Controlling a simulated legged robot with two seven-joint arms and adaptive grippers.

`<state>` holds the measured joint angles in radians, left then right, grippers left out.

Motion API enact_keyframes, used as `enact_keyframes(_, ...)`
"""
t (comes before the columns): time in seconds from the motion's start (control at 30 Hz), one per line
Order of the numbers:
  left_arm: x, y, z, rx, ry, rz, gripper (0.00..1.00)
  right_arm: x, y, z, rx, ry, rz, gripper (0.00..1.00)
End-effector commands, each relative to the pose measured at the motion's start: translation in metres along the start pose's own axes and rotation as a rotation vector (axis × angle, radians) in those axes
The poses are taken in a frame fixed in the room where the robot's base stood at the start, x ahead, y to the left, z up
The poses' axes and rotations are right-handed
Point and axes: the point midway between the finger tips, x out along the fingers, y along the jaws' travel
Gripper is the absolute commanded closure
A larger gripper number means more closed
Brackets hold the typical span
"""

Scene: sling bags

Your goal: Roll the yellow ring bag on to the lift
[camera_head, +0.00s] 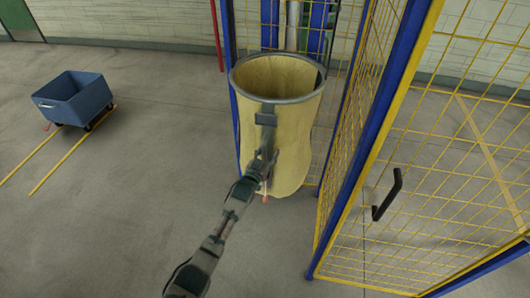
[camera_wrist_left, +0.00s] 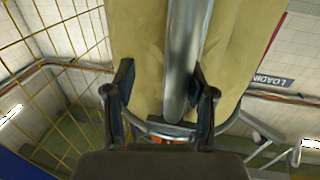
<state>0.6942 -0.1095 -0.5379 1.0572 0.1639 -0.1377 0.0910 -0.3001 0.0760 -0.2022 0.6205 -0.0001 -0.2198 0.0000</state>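The yellow ring bag (camera_head: 292,125) is a tall pale-yellow fabric sack, open at the top, with a grey ring (camera_head: 318,88) round its mouth. It stands upright at the front of the blue-framed yellow mesh cage (camera_head: 352,150), which seems to be the lift. My left gripper (camera_head: 265,160) is at the near side of the bag, below the ring. In the left wrist view its two fingers (camera_wrist_left: 165,100) are apart, with a grey metal bar (camera_wrist_left: 183,60) between them and the yellow fabric (camera_wrist_left: 138,35) behind. Contact with the bar is unclear. My right gripper is not in view.
A mesh door with a black handle (camera_head: 387,195) stands to the right of the bag. A blue wheeled cart (camera_head: 75,98) is at the left near yellow floor lines (camera_head: 60,160). Blue posts (camera_head: 318,25) rise behind the bag. The grey floor between cart and bag is clear.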

Motion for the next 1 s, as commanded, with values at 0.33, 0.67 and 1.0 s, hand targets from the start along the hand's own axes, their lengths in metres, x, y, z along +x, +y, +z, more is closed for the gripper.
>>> enact_keyframes(0.33,-0.001,-0.002,0.0,-0.003,0.002,0.002,0.53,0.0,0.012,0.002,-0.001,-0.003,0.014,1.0)
enact_keyframes(0.67,-0.001,-0.004,-0.001,-0.002,0.002,-0.001,0.53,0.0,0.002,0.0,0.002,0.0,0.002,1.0)
enact_keyframes(1.0,-0.035,-0.005,0.001,-0.002,0.003,-0.001,0.53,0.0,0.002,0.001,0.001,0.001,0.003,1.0)
